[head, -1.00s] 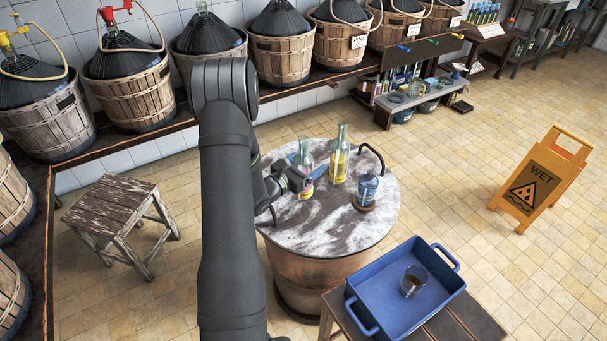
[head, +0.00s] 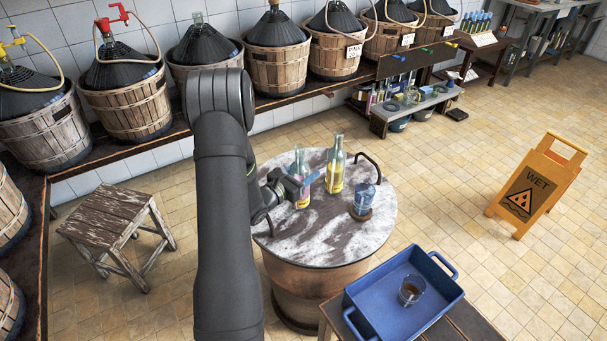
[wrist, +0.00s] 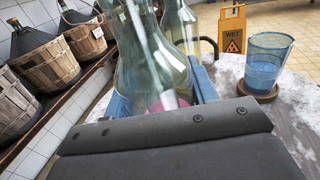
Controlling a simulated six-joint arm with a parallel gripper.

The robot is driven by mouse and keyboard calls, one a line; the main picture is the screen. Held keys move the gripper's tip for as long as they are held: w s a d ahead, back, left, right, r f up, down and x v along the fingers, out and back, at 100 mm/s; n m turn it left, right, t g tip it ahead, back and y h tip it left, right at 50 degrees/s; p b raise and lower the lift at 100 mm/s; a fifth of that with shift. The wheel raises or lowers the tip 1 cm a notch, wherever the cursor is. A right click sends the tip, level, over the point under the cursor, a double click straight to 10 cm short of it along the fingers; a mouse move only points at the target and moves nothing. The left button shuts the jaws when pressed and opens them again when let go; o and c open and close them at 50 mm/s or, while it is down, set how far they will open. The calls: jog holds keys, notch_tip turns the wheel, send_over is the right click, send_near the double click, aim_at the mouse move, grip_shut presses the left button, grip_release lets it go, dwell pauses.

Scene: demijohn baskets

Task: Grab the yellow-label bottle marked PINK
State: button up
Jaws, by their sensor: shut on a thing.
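Two clear glass bottles with yellow labels stand upright close together at the round marble-topped table (head: 280,232). My gripper (head: 303,182) reaches in from the left and is shut on the left bottle (head: 299,162), its blue fingers on either side of the body. The right bottle (head: 336,165) stands just behind and right, free of the gripper. In the wrist view the held bottle (wrist: 150,70) rises between the blue fingers, with some pink showing low down; the other bottle (wrist: 183,28) is behind it. The writing on the labels is too small to read.
A blue glass (head: 364,197) on a coaster stands right of the bottles. A dark curved handle (head: 370,160) rises at the table's back edge. A blue tray (head: 375,325) with a tumbler (head: 410,290) is at front right. Basketed demijohns line the wall.

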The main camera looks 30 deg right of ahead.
jog(key=shift+r, duration=1.4)
jog(key=s+d+r, duration=0.4)
jog(key=s+r, duration=0.4)
jog(key=s, duration=0.2)
jog(key=shift+s, duration=0.4)
jog(key=shift+a, duration=0.1)
